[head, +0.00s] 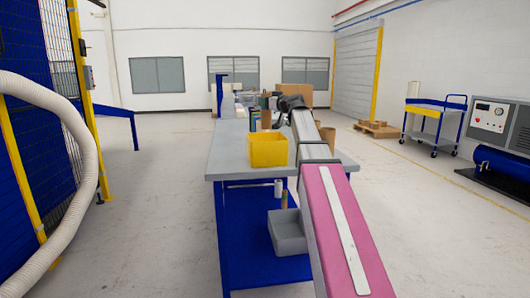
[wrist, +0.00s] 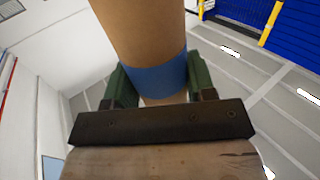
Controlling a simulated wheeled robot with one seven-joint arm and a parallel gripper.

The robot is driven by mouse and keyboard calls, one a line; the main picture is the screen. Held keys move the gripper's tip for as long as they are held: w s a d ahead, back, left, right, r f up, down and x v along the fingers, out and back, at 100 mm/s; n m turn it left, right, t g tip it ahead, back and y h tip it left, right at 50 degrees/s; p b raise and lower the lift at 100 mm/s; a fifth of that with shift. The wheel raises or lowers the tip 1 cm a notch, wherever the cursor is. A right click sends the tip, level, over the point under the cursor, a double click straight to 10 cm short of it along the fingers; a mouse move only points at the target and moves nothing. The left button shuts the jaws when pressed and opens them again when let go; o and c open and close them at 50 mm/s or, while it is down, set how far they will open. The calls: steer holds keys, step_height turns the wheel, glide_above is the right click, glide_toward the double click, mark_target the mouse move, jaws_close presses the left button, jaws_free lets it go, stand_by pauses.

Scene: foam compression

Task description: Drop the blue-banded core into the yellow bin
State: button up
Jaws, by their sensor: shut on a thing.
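In the wrist view, a tan tube-shaped core (wrist: 142,30) with a blue band (wrist: 158,77) stands between the green fingers of my gripper (wrist: 161,85). The fingers are shut on it around the band, one on each side. Its far end runs out of the top of the picture. In the head view, the yellow bin (head: 267,151) sits on the near end of the grey table, left of my arm. The dark end of my arm (head: 291,103) is beyond the bin, farther along the table. I cannot make out the held core there.
The grey table (head: 232,171) carries several boxes and items (head: 255,119) behind the bin. A grey tray (head: 287,232) is on the blue lower shelf. My arm covers the table's right side. A wheeled cart (head: 432,112) stands apart at right.

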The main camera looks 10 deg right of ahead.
mark_target(270, 113)
steer(key=shift+f, duration=2.7)
steer(key=o, duration=1)
steer(key=shift+r, duration=0.1)
steer(key=s+a+r, duration=0.2)
steer(key=a+r, duration=0.1)
steer(key=s+a+r, duration=0.2)
steer(key=a+r, duration=0.1)
steer(key=r, duration=0.1)
steer(key=s+a+r, duration=0.2)
steer(key=a+r, duration=0.1)
steer(key=a, duration=0.1)
steer(key=shift+r, duration=0.4)
